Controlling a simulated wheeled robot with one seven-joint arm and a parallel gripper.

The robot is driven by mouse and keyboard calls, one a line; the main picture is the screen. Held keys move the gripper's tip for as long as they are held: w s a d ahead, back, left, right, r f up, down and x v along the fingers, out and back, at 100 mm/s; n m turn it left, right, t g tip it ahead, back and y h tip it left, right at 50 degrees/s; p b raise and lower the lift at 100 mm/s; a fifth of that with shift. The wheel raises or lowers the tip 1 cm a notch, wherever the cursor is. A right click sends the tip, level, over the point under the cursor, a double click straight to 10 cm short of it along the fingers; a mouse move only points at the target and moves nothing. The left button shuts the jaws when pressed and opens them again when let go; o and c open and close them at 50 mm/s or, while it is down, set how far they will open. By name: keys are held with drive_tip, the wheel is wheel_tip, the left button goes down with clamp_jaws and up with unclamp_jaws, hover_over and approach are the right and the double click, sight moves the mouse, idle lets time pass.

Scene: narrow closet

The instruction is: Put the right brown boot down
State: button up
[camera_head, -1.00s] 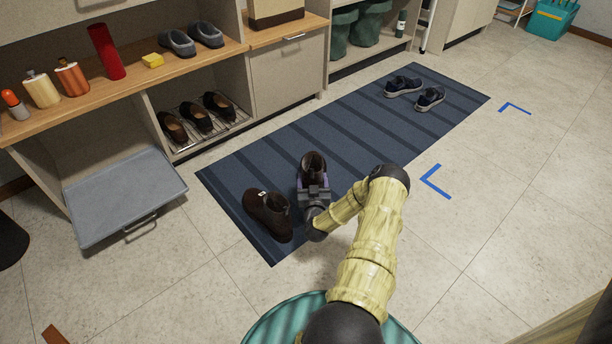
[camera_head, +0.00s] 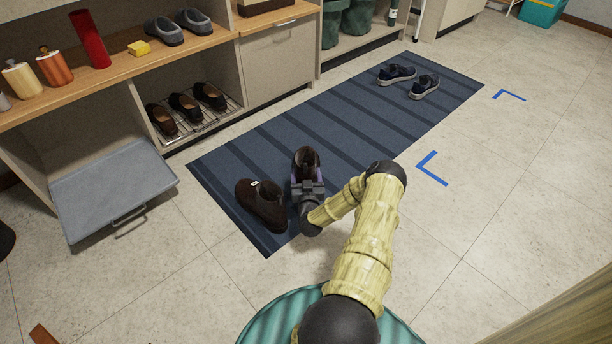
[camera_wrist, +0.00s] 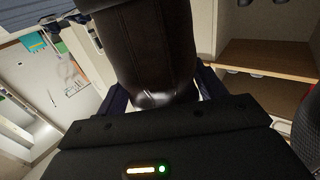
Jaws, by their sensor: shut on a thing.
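The right brown boot (camera_head: 306,160) is held over the near end of the striped blue rug, with its toe pointing away from me. My gripper (camera_head: 307,183) is shut on its near side; the gripper hides its lower part, so I cannot tell whether the sole touches the rug. In the wrist view the dark leather of this boot (camera_wrist: 150,50) fills the top middle, between the dark blue fingers. The left brown boot (camera_head: 260,203) stands on the rug just to the left, apart from the held boot.
The rug (camera_head: 335,125) is bare beyond the boots up to a pair of dark sneakers (camera_head: 397,75). A rack with dark shoes (camera_head: 187,106) and a grey tray (camera_head: 112,190) are at the left. Blue corner marks (camera_head: 432,170) lie on open floor at the right.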

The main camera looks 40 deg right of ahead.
drive_tip(key=shift+f+b, duration=1.25)
drive_tip(key=shift+f, duration=0.15)
drive_tip(key=shift+f+b, duration=0.3)
drive_tip(key=shift+f, duration=0.35)
drive_tip(key=o, duration=1.7)
drive_tip(key=shift+o, duration=1)
drive_tip(key=shift+f, duration=0.1)
